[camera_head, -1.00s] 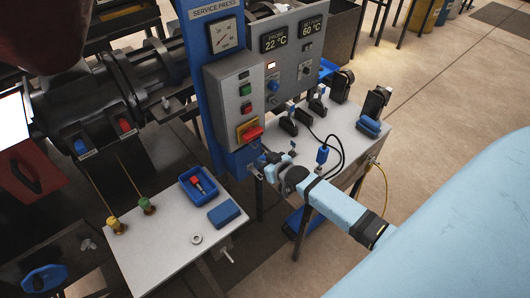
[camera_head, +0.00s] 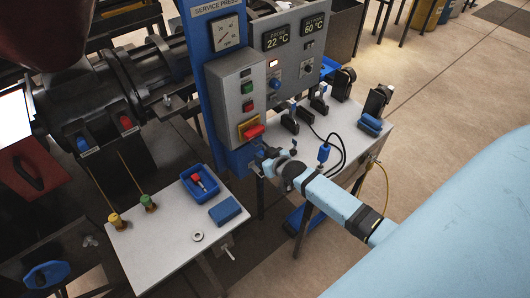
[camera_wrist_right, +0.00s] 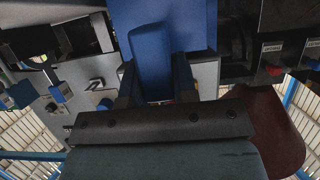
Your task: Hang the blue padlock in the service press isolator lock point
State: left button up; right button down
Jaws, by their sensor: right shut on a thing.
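My right gripper (camera_head: 264,160) is beside the blue press column (camera_head: 208,80), just below the red isolator handle (camera_head: 254,132) on its yellow plate. In the right wrist view its dark fingers (camera_wrist_right: 155,88) are shut on a blue block-like body, which I take as the blue padlock (camera_wrist_right: 150,55). The padlock stands out in front of the wider blue column. Its shackle is not clearly seen, and in the head view the gripper mostly hides it. I cannot tell whether it touches the lock point. My left gripper is not in view.
The grey control box (camera_head: 236,85) rises just above the gripper. A side table (camera_head: 150,240) at the left holds a blue tray (camera_head: 213,189), a blue block (camera_head: 225,211) and a metal ring (camera_head: 197,237). A bench (camera_head: 350,150) behind holds black-handled tools and a cable.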

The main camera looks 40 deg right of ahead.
jog(key=shift+w+a, duration=0.1)
jog(key=shift+w, duration=0.6)
jog(key=shift+p, duration=0.35)
dwell(0.5)
jog(key=shift+w, duration=0.15)
jog(key=shift+w+b, duration=0.3)
jog(key=shift+w, duration=0.35)
jog(key=shift+f+b, duration=0.35)
jog(key=shift+f, duration=0.3)
